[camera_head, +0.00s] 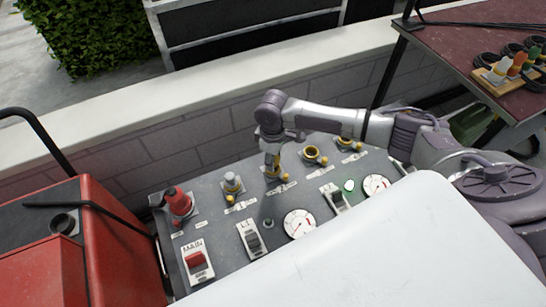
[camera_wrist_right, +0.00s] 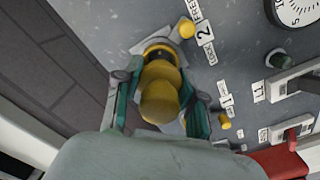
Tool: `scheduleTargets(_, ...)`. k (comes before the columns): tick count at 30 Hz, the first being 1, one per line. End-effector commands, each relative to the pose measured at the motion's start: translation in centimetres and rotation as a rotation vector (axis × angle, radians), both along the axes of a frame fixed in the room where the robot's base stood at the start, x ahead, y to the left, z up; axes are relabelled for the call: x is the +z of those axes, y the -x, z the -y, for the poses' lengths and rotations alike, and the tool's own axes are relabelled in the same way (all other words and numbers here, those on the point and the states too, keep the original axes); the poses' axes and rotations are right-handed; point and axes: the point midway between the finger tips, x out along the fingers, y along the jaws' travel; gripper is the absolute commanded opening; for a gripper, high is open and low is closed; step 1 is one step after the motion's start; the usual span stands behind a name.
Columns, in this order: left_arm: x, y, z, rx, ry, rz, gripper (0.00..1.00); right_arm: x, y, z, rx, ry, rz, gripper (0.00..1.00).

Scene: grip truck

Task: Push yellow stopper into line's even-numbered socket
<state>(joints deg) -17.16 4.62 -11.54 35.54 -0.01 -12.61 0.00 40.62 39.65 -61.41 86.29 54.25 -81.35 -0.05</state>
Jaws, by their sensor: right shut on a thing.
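My right gripper (camera_head: 272,150) is over the grey panel (camera_head: 215,215), pointing down at one of the sockets in its back row. In the right wrist view the gripper (camera_wrist_right: 160,108) is shut on the yellow stopper (camera_wrist_right: 160,92), with a finger on each side. The stopper overlaps a dark-ringed socket (camera_wrist_right: 158,50) beside the label "2" (camera_wrist_right: 206,54). I cannot tell how deep the stopper sits in it. A yellow lever knob (camera_wrist_right: 186,27) is beside this socket. My left gripper is not in view.
A socket to the left holds a grey plug (camera_head: 232,182); a red connector (camera_head: 177,201) stands farther left. Two more yellow-ringed sockets (camera_head: 312,153) (camera_head: 346,142) are to the right. Gauges (camera_head: 299,223) and switches line the front. A rack of coloured stoppers (camera_head: 495,82) is on the right table.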

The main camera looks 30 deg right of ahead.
Motion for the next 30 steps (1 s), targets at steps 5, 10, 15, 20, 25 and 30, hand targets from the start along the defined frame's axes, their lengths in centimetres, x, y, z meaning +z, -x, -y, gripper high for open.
scheduleTargets(5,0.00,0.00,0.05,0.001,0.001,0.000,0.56,0.03,-0.02,-0.03,0.000,-0.001,0.001,0.06)
scheduleTargets(10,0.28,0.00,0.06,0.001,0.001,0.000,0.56,0.02,-0.02,-0.06,0.000,-0.001,0.000,0.06)
scheduleTargets(15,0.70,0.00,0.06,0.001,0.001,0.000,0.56,-0.17,-0.04,-0.10,0.000,-0.001,0.000,0.06)
scheduleTargets(20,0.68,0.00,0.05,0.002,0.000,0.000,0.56,-0.34,-0.04,-0.09,0.000,-0.001,0.000,0.06)
scheduleTargets(25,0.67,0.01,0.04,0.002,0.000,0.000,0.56,-0.34,-0.04,-0.07,0.000,-0.001,0.001,0.06)
scheduleTargets(30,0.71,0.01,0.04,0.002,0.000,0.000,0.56,-0.32,-0.03,-0.05,0.000,-0.001,0.001,0.06)
